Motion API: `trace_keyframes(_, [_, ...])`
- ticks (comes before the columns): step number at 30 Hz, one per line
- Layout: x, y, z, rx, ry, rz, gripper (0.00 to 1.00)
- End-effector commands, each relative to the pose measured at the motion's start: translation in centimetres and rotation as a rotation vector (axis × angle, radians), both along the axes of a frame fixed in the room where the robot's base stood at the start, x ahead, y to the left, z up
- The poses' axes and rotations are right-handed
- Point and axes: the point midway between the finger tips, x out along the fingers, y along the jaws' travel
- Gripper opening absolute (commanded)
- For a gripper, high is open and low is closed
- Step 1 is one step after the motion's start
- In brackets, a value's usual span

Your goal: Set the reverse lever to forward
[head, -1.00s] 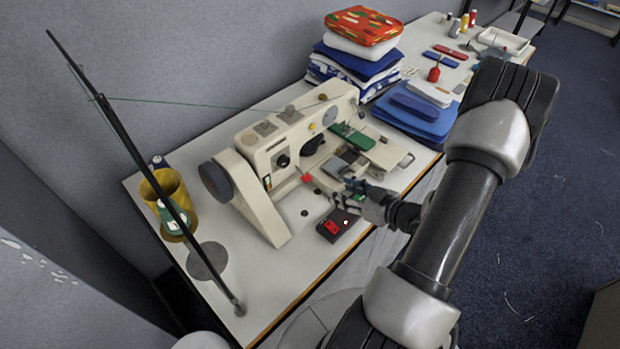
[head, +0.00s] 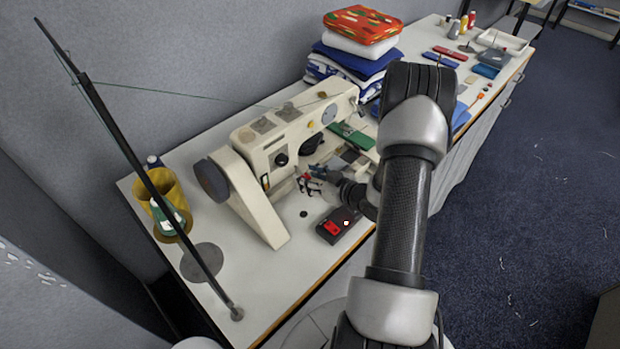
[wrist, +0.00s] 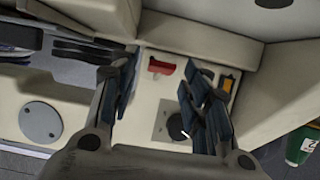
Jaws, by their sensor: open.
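The cream sewing machine (head: 232,190) stands on the table. In the wrist view, a red lever tip (wrist: 161,66) shows on the machine's cream body, between my two fingers and near their tips. It appears free of both fingers. I take it for the reverse lever; its forward or reverse setting cannot be told. My gripper (wrist: 160,82) is open and empty, with one finger on each side of the lever. In the head view, my gripper (head: 312,182) is at the machine's front, below the black dial (head: 281,160), and mostly hides the lever.
A black switch box with a red button (head: 330,227) lies at the table's front edge, below my gripper. The yellow container (head: 163,190) and a thin thread stand (head: 150,180) are left. Folded cloths (head: 350,62) stand behind the machine. The tabletop left of the machine is partly clear.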

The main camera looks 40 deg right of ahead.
Motion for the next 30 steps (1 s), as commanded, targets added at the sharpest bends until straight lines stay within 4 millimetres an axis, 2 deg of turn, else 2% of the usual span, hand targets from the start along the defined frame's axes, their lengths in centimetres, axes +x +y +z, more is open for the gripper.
trace_keyframes(3, [-0.01,-0.01,0.03,0.0,0.0,0.0,0.43])
trace_keyframes(22, [-0.02,-0.01,0.04,-0.001,0.0,0.0,0.01])
trace_keyframes(30, [0.01,0.0,0.47,-0.005,0.022,0.001,0.0])
